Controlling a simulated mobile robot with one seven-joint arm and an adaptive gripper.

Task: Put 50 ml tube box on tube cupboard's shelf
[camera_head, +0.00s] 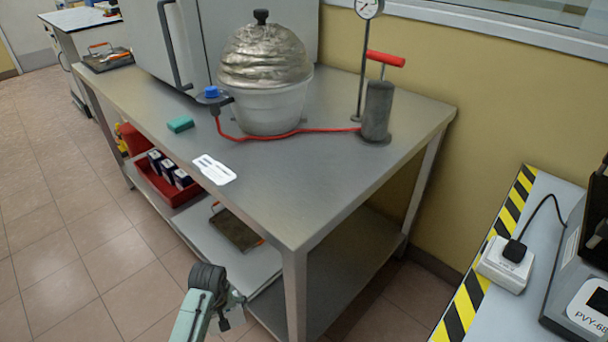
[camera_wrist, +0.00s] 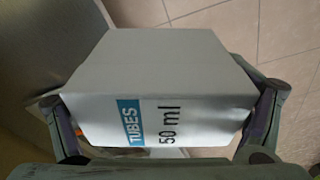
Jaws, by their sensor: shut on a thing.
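The 50 ml tube box (camera_wrist: 165,95) is a white box with a blue "TUBES" label, seen in the wrist view. My gripper (camera_wrist: 160,135) is shut on it, with one finger on the left side and one on the right. In the head view part of my arm shows at the bottom, beside the metal table's front corner; the held box and the fingers cannot be made out there. The tube cupboard cannot be identified in these frames.
A metal table (camera_head: 330,190) bears a silver-topped white vessel (camera_head: 268,100), a hand pump (camera_head: 377,110) and a green block (camera_head: 180,124). Its lower shelf holds a red bin (camera_head: 165,188) and a tray (camera_head: 236,230). A striped bench (camera_head: 470,290) stands at right. The tiled floor at left is clear.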

